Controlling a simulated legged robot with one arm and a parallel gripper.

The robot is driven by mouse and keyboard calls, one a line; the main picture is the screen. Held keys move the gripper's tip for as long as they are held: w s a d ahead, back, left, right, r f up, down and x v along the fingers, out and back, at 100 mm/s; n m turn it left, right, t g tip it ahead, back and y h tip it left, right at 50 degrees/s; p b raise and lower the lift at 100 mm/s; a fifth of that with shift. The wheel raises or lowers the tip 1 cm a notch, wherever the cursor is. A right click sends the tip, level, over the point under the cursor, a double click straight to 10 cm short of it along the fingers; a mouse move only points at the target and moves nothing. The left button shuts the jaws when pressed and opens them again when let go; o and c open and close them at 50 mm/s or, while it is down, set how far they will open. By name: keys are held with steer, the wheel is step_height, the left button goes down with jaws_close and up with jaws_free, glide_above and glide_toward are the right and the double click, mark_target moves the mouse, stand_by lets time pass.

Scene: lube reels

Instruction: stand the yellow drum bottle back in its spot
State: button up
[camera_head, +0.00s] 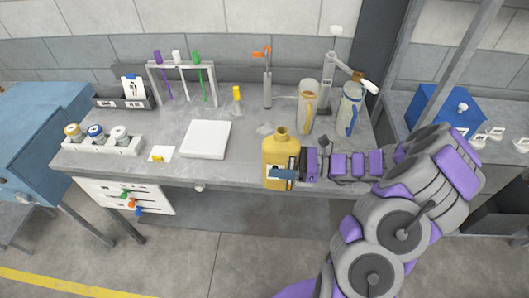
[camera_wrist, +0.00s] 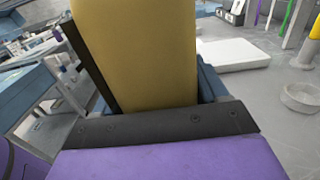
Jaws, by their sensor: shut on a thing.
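The yellow drum bottle (camera_head: 281,150) is upright at the front edge of the workbench, with its open neck at the top. My gripper (camera_head: 283,173) is shut on its lower body from the right side. In the wrist view the yellow bottle (camera_wrist: 135,50) fills the middle between my gripper's jaws (camera_wrist: 150,100). I cannot tell whether the bottle's base touches anything, as it overlaps the bench edge in the head view.
A white square pad (camera_head: 206,139) lies left of the bottle. Two clear jugs (camera_head: 308,105) (camera_head: 350,108) stand behind it to the right. A rack (camera_head: 182,83) with colored rods and a white tray of small jars (camera_head: 100,145) stand left. The workbench (camera_head: 225,172) has bare room near its front.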

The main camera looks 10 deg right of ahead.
steer(key=w+a+f+b, duration=0.1)
steer(key=w+a+f, duration=0.1)
steer(key=w, duration=0.3)
steer(key=w+a+f+b, duration=0.2)
steer(key=w, duration=0.4)
steer(key=shift+w+f, duration=0.15)
steer(key=shift+f, duration=0.15)
steer(key=shift+d, duration=0.15)
steer(key=o, duration=1.2)
steer(key=shift+d, duration=0.25)
steer(key=o, duration=0.3)
steer(key=shift+d, duration=0.2)
steer(key=shift+o, duration=0.3)
steer(key=shift+a, duration=0.55)
steer(key=p+v, duration=0.2)
steer(key=v, duration=1)
